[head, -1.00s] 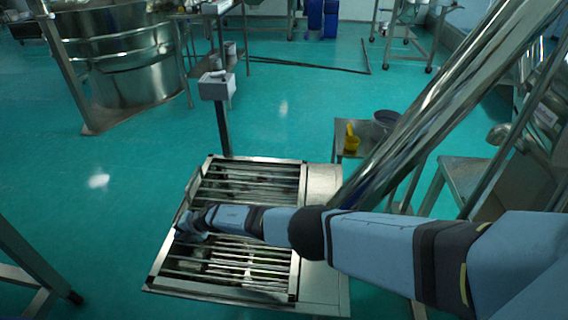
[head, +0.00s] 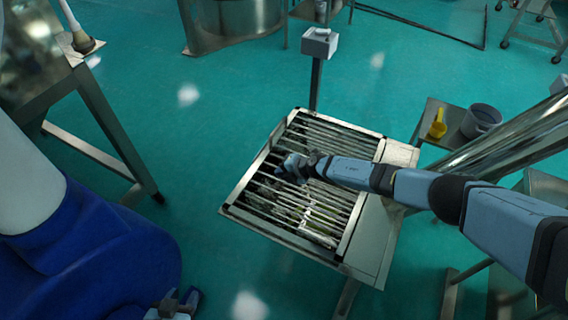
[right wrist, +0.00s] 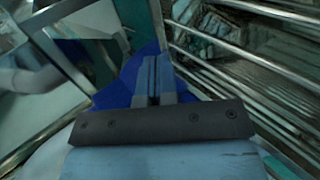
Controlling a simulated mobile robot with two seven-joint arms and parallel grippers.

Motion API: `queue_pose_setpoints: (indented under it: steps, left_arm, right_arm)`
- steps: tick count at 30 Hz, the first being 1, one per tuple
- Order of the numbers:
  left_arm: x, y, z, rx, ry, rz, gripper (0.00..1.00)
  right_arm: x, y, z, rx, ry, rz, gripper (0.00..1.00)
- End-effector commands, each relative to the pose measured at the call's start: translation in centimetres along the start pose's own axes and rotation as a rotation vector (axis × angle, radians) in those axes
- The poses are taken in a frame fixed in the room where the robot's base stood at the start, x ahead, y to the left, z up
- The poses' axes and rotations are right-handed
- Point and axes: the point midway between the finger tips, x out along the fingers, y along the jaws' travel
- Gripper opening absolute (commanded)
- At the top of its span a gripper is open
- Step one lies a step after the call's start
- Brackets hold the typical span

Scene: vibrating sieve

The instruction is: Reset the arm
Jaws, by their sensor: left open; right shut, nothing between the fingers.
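My right arm (head: 400,185) reaches in from the right, over the slatted sieve top. Its gripper (head: 297,167) is above the bars near the middle left of the slats. In the right wrist view the right gripper (right wrist: 153,80) has its fingers together with nothing between them. My left gripper (head: 178,303) shows only partly at the bottom edge of the head view, left of and nearer than the sieve. It is open, and nothing is seen in it.
The metal slatted frame (head: 375,235) stands on the green floor, with a grey box on a post (head: 319,42) behind it. A side table at right holds a yellow scoop (head: 438,124) and a grey pot (head: 480,120). A steel table (head: 90,95) stands at left. Floor between is clear.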

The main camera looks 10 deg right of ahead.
Motion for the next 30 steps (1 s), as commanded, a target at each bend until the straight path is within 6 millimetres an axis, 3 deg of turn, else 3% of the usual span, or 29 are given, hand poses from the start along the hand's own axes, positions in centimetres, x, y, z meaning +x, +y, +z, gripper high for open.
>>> queue_pose_setpoints:
  steps: [8, 11, 14, 16, 21, 25, 30]
  left_arm:
    - [-0.3, 0.2, -0.5, -0.004, -0.001, 0.001, 0.42]
    - [-0.4, 0.3, -0.8, -0.006, 0.001, 0.002, 0.42]
    - [-0.7, 0.3, -1.2, -0.006, 0.003, 0.001, 0.42]
    - [-0.9, 0.3, -1.7, -0.006, 0.004, 0.001, 0.42]
    - [-1.6, 0.3, -2.8, -0.006, 0.008, 0.0, 0.42]
    - [-2.0, 0.2, -3.4, -0.005, 0.009, -0.002, 0.42]
    - [-2.5, 0.1, -4.2, -0.005, 0.009, -0.005, 0.42]
  right_arm:
    - [-1.2, 0.0, -0.2, 0.002, 0.001, 0.002, 0.0]
    - [-0.9, 0.0, -1.6, 0.032, 0.014, 0.02, 0.0]
    - [-0.4, 0.1, -5.3, 0.115, 0.042, 0.069, 0.0]
    - [-0.2, 0.5, -8.9, 0.207, 0.064, 0.122, 0.0]
    - [-1.2, 1.9, -16.6, 0.483, 0.095, 0.25, 0.0]
    - [-3.1, 2.8, -20.5, 0.698, 0.09, 0.329, 0.0]
    - [-6.7, 3.3, -23.5, 0.976, 0.054, 0.406, 0.0]
